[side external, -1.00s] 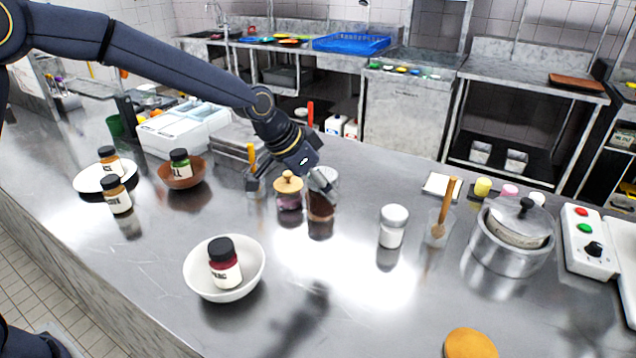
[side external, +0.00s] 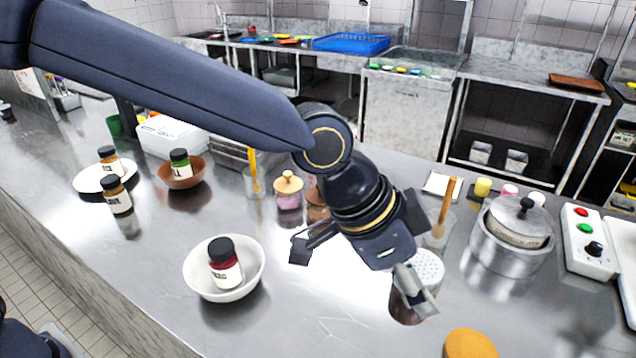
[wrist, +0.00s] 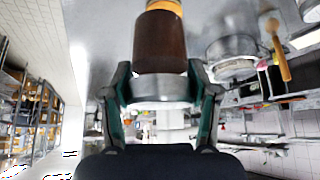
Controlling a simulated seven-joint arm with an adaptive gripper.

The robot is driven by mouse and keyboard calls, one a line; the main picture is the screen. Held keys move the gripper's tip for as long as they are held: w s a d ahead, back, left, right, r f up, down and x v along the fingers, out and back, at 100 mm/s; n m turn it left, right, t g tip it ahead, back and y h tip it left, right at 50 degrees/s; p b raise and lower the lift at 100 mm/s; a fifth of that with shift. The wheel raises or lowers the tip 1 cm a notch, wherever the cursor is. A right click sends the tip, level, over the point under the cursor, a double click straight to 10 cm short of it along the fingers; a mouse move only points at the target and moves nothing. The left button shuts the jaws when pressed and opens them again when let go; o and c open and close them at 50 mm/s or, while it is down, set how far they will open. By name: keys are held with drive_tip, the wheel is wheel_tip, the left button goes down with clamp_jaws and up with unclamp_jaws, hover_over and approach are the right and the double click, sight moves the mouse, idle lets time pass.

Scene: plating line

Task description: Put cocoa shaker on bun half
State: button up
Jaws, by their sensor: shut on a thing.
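The cocoa shaker (side external: 404,308) has a brown body and a pale perforated top. My gripper (side external: 420,287) is shut on it near its metal lid, and the finger partly covers it. In the wrist view the shaker (wrist: 160,42) sits between the two fingers of my gripper (wrist: 163,95), brown body pointing away from the wrist. The bun half (side external: 470,344) is a round orange-tan piece at the lower edge of the side view, right of and nearer than the shaker, apart from it. In the wrist view, part of the bun half (wrist: 164,5) shows beyond the shaker.
A white bowl (side external: 196,283) with a dark-capped jar stands to the left. A pot (side external: 500,255) with a lid and a control box (side external: 590,240) are at right. A glass with a wooden-handled tool (side external: 447,205) stands behind my gripper. Counter left of the bun half is clear.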

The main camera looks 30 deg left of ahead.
sight(435, 294)
drive_tip(key=shift+s+d+m, duration=0.3)
drive_tip(key=shift+s+d, duration=0.65)
drive_tip(key=shift+d, duration=0.1)
drive_tip(key=shift+w+d+f+g, duration=0.3)
drive_tip(key=shift+w+d+f, duration=0.1)
drive_tip(key=shift+d, duration=0.2)
drive_tip(key=w+d+f, duration=0.8)
drive_tip(key=f, duration=0.1)
drive_tip(key=shift+w+d, duration=0.2)
drive_tip(key=shift+w, duration=0.1)
drive_tip(key=shift+w+f, duration=0.1)
drive_tip(key=shift+f, duration=1.5)
drive_tip(key=shift+f, duration=0.15)
drive_tip(key=o, duration=1.3)
